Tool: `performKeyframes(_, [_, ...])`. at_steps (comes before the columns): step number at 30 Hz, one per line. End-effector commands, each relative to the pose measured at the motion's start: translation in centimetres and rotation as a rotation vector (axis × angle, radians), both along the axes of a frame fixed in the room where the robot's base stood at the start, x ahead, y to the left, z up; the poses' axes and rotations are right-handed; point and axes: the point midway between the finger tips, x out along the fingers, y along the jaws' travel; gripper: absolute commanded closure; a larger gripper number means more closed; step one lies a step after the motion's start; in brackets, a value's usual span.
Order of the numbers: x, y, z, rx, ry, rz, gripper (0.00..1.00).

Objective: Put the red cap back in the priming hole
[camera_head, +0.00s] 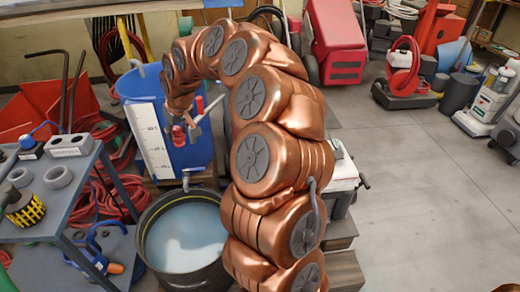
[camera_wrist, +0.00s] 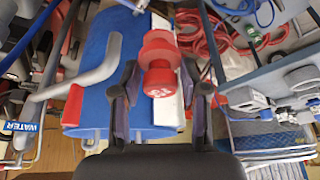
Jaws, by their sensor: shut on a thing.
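My gripper (camera_wrist: 161,90) is shut on the red cap (camera_wrist: 159,52), a stepped red piece with pale marks on its near end. In the wrist view a dark finger stands on each side of it. In the head view my gripper (camera_head: 184,122) and a red piece (camera_head: 178,136) that looks like the cap are in front of the blue tank (camera_head: 198,152), above the dark tub. Another red piece (camera_head: 199,104) is close beside it. I cannot make out the priming hole in either view.
A grey bent pipe (camera_wrist: 92,74) and a red cylinder (camera_wrist: 72,106) are left of my fingers. The tub (camera_head: 146,243) holds water under a small spout (camera_head: 186,176). A grey bench (camera_head: 50,178) with parts stands left. Open floor (camera_head: 425,165) lies right.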

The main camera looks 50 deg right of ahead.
Motion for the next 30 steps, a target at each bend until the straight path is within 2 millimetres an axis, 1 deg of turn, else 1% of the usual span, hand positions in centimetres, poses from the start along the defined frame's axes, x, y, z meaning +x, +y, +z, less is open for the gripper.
performKeyframes(1, [-0.2,-2.0,-1.7,0.004,0.0,-0.015,0.96])
performKeyframes(6, [-1.2,-8.2,-4.7,0.001,-0.003,-0.043,0.96])
performKeyframes(8, [-1.7,-10.3,-5.7,-0.002,-0.005,-0.054,0.96])
performKeyframes(15, [-4.9,-18.3,-10.2,-0.007,0.0,-0.099,0.96])
performKeyframes(18, [-6.5,-21.2,-11.9,-0.011,0.005,-0.117,0.96])
performKeyframes(21, [-8.0,-23.4,-13.3,-0.013,0.009,-0.131,0.96])
performKeyframes(24, [-9.2,-25.1,-14.3,-0.016,0.013,-0.141,0.96])
performKeyframes(27, [-10.0,-26.0,-14.9,-0.017,0.015,-0.149,0.96])
performKeyframes(30, [-10.4,-26.5,-15.1,-0.018,0.016,-0.151,0.96])
